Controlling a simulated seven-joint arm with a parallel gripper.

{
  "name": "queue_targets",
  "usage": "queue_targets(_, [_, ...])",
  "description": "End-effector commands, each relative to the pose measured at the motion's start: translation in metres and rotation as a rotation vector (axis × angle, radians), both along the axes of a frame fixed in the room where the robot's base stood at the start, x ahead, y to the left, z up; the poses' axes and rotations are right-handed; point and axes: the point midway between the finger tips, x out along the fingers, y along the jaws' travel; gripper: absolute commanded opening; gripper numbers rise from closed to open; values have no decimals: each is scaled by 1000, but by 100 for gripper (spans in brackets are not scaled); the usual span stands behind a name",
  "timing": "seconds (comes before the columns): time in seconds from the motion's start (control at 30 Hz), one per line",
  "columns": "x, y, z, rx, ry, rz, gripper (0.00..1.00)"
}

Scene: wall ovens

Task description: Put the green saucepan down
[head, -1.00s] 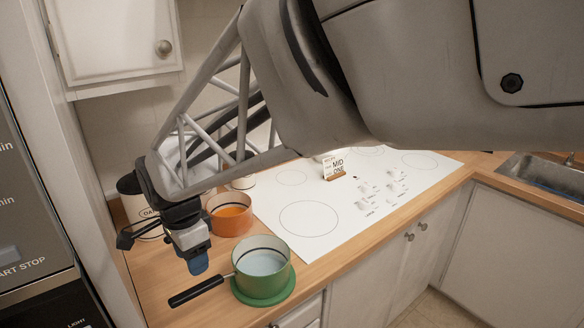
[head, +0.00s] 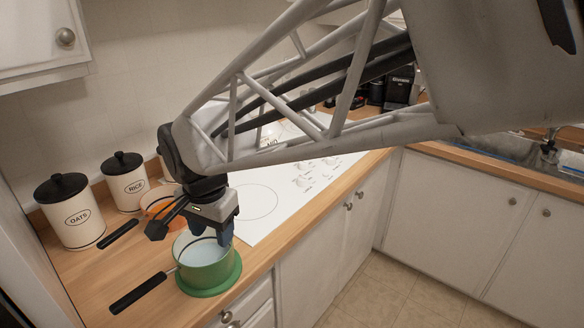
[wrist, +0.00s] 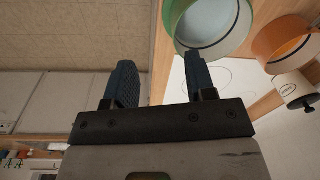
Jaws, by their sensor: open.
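The green saucepan (head: 203,272) stands upright at the front of the wooden counter, on a green round base (head: 226,284). Its inside is pale and its black handle (head: 138,293) points left. My gripper (head: 226,236) is open above the pan's right rim, fingers pointing down. In the wrist view, the pan (wrist: 243,22) is at the top and the right finger of my gripper (wrist: 160,78) overlaps its rim. The left finger is clear of the pan, over the floor side. I cannot tell whether a finger touches the rim.
An orange pan (head: 150,203) sits behind, partly hidden by my gripper. The OATS canister (head: 70,212) and RICE canister (head: 127,184) stand at the back left. A white cooktop (head: 262,203) lies to the right. The counter's front edge (head: 262,262) is close to the saucepan.

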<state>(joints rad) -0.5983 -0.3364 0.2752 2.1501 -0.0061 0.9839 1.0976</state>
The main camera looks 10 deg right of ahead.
Motion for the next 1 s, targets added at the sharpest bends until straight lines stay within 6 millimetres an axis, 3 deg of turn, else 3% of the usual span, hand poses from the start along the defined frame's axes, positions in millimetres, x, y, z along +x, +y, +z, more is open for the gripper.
queue_targets(0.1, [-1, -36, 6, 2, -18, 36, 51])
queue_targets(0.4, [-15, -115, 12, -5, -64, 146, 51])
queue_targets(1.0, [-79, -243, 8, -68, -148, 366, 51])
